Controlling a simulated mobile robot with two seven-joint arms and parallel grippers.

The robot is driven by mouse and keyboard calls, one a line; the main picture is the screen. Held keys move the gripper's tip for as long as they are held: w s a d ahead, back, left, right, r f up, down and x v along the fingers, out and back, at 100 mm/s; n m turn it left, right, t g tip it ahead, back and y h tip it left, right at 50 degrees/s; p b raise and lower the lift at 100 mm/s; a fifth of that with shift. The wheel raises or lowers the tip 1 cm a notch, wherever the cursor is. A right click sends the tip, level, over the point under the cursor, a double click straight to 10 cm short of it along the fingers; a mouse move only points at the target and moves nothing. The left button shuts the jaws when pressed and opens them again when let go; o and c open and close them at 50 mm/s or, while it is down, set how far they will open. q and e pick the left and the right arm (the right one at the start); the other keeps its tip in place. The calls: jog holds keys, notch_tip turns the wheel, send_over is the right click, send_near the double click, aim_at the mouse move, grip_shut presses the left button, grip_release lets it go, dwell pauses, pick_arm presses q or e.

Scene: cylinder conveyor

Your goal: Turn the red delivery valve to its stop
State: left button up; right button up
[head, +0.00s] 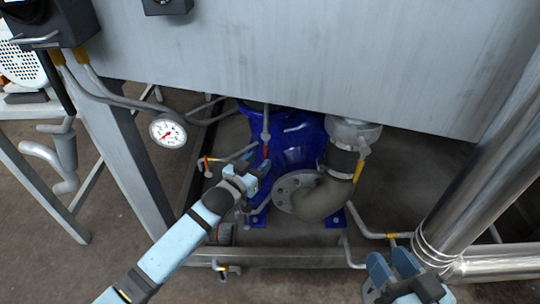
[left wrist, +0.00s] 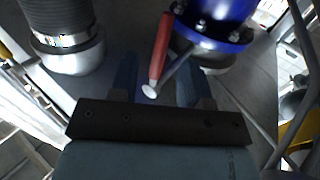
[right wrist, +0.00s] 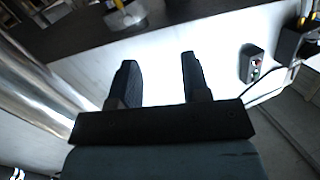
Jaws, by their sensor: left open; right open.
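A red valve lever (left wrist: 160,48) hangs beside a blue flanged body in the left wrist view, with a grey rod and a pale round end near its lower tip. In the head view a red handle (head: 266,152) shows in front of the blue pump (head: 290,140), just beyond my left gripper (head: 257,175). My left gripper is open. In its wrist view the lever's lower end lies between the two fingers (left wrist: 155,80); I cannot tell whether they touch it. My right gripper (head: 392,266) is open and empty at the lower right, near the steel pipe.
A large grey tank (head: 300,60) overhangs the pump. A pressure gauge (head: 168,133) and a second small red handle (head: 207,163) are to the left. A grey elbow hose (head: 325,198) with a yellow-handled fitting is at the pump's right. A shiny pipe (head: 480,180) stands at the right.

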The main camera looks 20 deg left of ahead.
aim_at(267, 154)
pick_arm(q)
jog(key=b+x, duration=0.1)
jog(key=x, duration=0.3)
jog(key=shift+w+d+f, duration=0.1)
jog(key=shift+w, duration=0.15)
jog(key=shift+w+d+b, duration=0.2)
jog(key=shift+w+b, duration=0.15)
jog(key=shift+w, duration=0.3)
pick_arm(e)
jog(key=shift+w+d+r+n+t, duration=0.1)
jog(key=shift+w+d+n+t, duration=0.25)
jog(key=shift+w+n+t, duration=0.25)
pick_arm(q)
grip_shut()
